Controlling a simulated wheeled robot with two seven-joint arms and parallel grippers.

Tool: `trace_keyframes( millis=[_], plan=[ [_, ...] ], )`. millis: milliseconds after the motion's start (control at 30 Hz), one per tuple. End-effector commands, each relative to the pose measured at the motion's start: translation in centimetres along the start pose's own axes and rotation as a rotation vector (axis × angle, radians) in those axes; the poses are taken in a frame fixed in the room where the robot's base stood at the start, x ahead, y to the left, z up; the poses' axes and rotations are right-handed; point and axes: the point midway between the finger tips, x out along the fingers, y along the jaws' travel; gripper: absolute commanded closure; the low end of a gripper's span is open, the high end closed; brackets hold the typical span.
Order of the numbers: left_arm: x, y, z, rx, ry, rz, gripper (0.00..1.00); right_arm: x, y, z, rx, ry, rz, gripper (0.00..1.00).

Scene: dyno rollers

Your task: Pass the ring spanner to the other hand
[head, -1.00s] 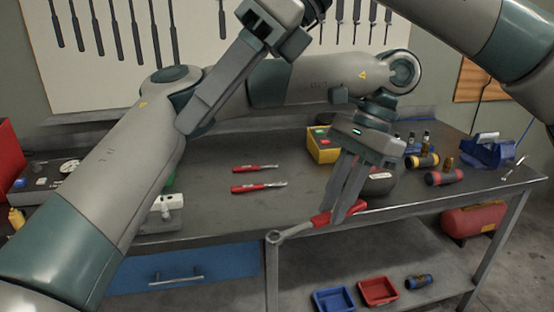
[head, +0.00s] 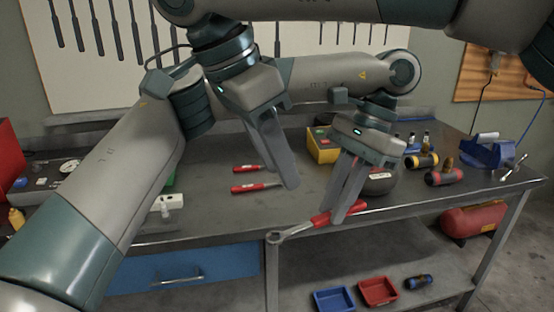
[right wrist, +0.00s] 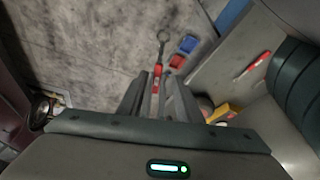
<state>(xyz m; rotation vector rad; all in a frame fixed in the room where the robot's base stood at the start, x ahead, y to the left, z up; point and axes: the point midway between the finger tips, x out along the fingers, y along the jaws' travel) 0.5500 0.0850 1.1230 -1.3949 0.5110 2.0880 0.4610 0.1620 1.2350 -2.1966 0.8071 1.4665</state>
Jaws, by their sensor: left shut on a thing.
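The ring spanner (head: 297,229) has a red handle and a grey shaft with a ring end pointing left. My left gripper (head: 333,213) is shut on its red handle and holds it out at the bench's front edge. My right gripper (head: 281,178) is to the left of and above the spanner, apart from it, fingers pointing down. In the right wrist view, my right gripper (right wrist: 158,100) is open. There, the spanner (right wrist: 163,48) shows beyond the fingers, its red handle lined up with the gap between them.
Two red-handled tools (head: 257,187) lie on the workbench (head: 215,215). A yellow bin (head: 321,150) and a dark round object (head: 380,184) stand behind my left gripper. Blue (head: 333,299) and red trays (head: 378,291) sit on the lower shelf.

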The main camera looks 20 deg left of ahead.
Motion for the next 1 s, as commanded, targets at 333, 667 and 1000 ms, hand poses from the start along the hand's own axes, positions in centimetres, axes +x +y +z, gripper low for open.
trace_keyframes(
  millis=[333, 667, 1000],
  plan=[
    [0.0, 0.0, 0.0, 0.000, 0.000, 0.000, 1.00, 1.9, 0.0, 0.0, 0.001, -0.003, 0.000, 0.68],
    [0.0, 0.0, 0.0, 0.000, 0.000, 0.000, 1.00, 6.7, 0.0, 0.0, 0.001, -0.003, 0.002, 0.68],
    [0.0, 0.0, 0.0, 0.000, 0.000, 0.000, 1.00, 11.1, 0.0, 0.0, 0.001, -0.003, 0.000, 0.68]
  ],
)
